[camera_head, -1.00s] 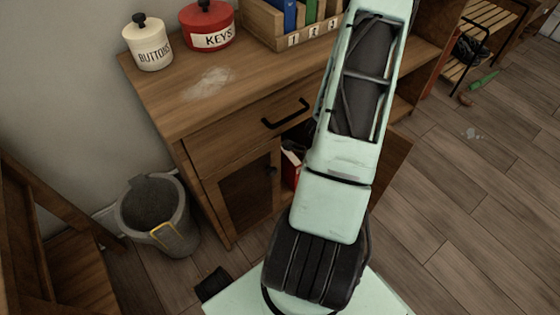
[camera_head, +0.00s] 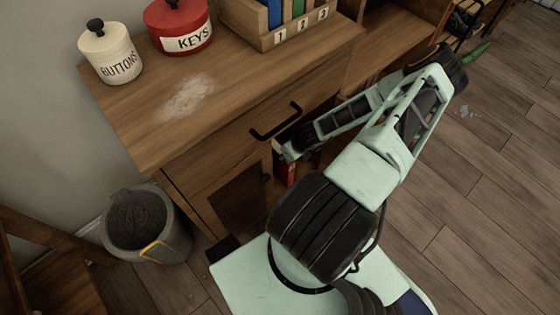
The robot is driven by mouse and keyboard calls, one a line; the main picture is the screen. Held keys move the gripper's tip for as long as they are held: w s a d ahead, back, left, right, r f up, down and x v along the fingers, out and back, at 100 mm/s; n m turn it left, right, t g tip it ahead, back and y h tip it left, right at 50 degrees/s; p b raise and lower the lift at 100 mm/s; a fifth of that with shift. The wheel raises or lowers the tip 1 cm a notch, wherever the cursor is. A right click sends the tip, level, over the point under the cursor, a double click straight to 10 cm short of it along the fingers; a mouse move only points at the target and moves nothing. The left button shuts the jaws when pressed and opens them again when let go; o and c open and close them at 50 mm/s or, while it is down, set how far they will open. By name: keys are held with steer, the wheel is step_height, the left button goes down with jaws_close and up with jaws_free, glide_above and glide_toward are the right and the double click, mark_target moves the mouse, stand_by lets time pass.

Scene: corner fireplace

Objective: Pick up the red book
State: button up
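A narrow strip of red (camera_head: 291,174), which looks like the red book, shows in the open cupboard under the desk drawer. Most of it is hidden by the cupboard front and my arm. My gripper (camera_head: 289,152) is at the cupboard opening, just above the visible red part. It is small and partly in shadow, so I cannot tell whether its fingers are open or touch the book.
The wooden desk (camera_head: 150,115) holds a white BUTTONS jar (camera_head: 112,55), a red KEYS jar (camera_head: 180,28) and a numbered file box (camera_head: 272,40). The drawer handle (camera_head: 275,122) juts out close to my gripper.

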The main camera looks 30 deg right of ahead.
steer(key=b+x, duration=0.4)
steer(key=x, duration=0.5)
steer(key=shift+w, duration=0.2)
steer(key=shift+f, duration=0.35)
steer(key=shift+c, duration=0.4)
jaws_close()
